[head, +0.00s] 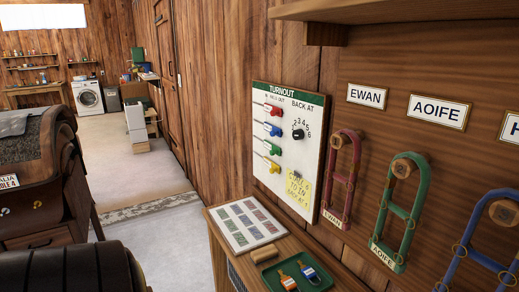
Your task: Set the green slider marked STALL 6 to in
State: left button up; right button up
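The white TURNOUT board (290,185) with a green header hangs on the wood wall in the middle of the head view. The green slider (273,149) is third down in its left column, below the red slider (272,109) and blue slider (273,130) and above the yellow slider (272,166). Small column headings stand over the sliders; the stall labels are too small to read. I cannot tell exactly which heading the green knob is under. A black dial (298,134) under BACK AT has numbers around it. Neither of my grippers is in view.
A yellow note (299,189) is on the board's lower right. Below stands a wooden cabinet with a chart (247,224) and a green tray (300,275) holding tags. Red, green and blue halter-like frames hang at right. A saddle-like dark shape (70,270) is lower left.

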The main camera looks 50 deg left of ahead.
aim_at(274, 149)
jog(key=u, duration=1.7)
jog(key=k, duration=0.45)
jog(key=u, duration=0.85)
jog(key=i, duration=0.45)
jog(key=u, duration=0.65)
jog(key=i, duration=1.5)
jog(key=z, duration=1.15)
jog(key=i, duration=0.6)
jog(key=z, duration=0.6)
